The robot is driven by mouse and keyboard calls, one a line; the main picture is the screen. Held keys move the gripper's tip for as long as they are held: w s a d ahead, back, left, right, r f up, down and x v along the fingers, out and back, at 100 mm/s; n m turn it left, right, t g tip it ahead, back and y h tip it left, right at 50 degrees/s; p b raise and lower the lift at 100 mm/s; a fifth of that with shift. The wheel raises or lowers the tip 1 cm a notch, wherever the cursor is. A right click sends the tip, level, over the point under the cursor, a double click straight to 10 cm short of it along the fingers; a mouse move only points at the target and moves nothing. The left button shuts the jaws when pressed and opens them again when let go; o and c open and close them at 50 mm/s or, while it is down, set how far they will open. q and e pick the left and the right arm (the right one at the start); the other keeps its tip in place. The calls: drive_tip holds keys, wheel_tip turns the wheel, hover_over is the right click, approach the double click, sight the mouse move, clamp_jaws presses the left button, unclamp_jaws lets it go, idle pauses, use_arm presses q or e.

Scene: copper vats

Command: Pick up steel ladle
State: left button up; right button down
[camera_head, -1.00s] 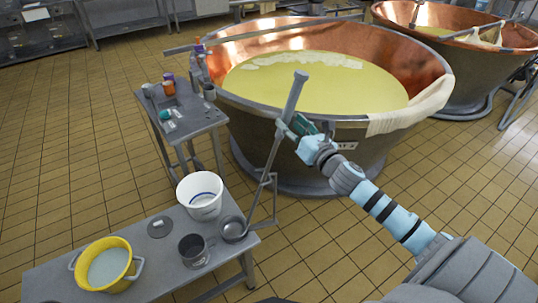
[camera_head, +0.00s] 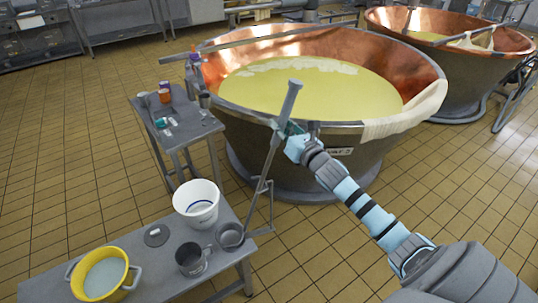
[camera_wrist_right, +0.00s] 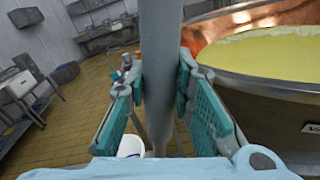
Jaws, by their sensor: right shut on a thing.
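The steel ladle (camera_head: 267,163) has a long grey handle with a thicker grip at the top and a round bowl (camera_head: 230,235) at the bottom. It leans tilted, its bowl at the right end of the low bench, beside a thin metal stand. In the right wrist view the handle (camera_wrist_right: 160,70) stands between the teal finger pads (camera_wrist_right: 162,112). I cannot tell whether the bowl touches the bench. My left gripper is not in view.
The low bench (camera_head: 130,262) also holds a white bucket (camera_head: 197,203), a yellow pot (camera_head: 103,275), a metal jug (camera_head: 192,260) and a dark disc (camera_head: 157,234). A small side table (camera_head: 185,125) with bottles stands behind. The copper vat (camera_head: 335,150) is close behind the gripper.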

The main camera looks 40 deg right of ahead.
wheel_tip(320, 180, up, 27)
drive_tip(key=p, duration=0.8)
drive_tip(key=shift+p, duration=0.35)
